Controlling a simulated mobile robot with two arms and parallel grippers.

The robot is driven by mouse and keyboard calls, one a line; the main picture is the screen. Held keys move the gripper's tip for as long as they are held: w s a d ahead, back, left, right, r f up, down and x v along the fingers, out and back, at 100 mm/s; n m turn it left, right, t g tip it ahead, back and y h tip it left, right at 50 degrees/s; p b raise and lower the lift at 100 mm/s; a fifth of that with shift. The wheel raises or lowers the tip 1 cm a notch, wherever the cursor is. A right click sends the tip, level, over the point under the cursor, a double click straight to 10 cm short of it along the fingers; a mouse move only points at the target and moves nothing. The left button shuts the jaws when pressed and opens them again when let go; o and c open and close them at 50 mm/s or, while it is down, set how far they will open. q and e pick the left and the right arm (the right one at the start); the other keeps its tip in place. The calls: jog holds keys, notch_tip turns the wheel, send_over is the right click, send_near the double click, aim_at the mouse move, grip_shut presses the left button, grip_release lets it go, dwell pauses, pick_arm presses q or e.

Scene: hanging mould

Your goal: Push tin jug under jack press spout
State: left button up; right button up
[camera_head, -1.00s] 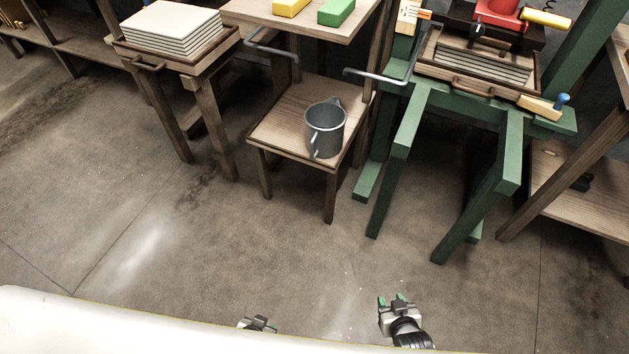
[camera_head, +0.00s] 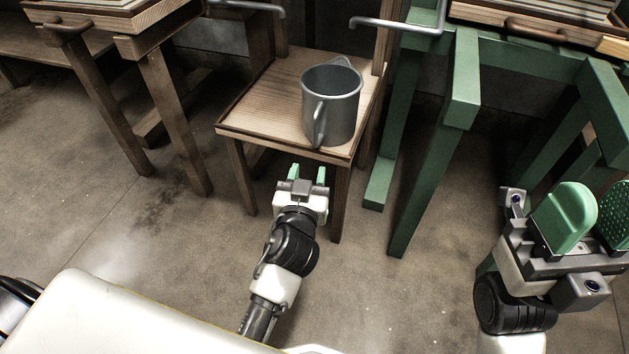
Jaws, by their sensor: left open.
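The grey tin jug (camera_head: 333,102) stands upright on a low wooden stand (camera_head: 265,105), near its right front edge. Its handle faces me and its pouring lip points to the back. A bent grey pipe (camera_head: 398,26) reaches left from the green press frame (camera_head: 462,80), behind and to the right of the jug; I cannot tell whether it is the spout. The press top is out of view. My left gripper (camera_head: 308,176) is open and empty, in front of the stand and apart from the jug. My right gripper (camera_head: 597,220) is open and empty at the lower right.
A wooden table (camera_head: 130,45) stands at the left. A second bent grey pipe (camera_head: 245,6) hangs behind the stand to the left. The green frame's legs stand close to the stand's right side. The stand's left part is bare, and the floor in front is clear.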

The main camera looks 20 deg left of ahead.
aim_at(315, 140)
pick_arm(q)
jog(key=w, duration=0.3)
jog(key=w+a, duration=0.1)
jog(key=w, duration=0.6)
jog(key=shift+w+a+r, duration=0.2)
jog(key=shift+w+a, duration=0.15)
jog(key=shift+a, duration=0.05)
grip_shut()
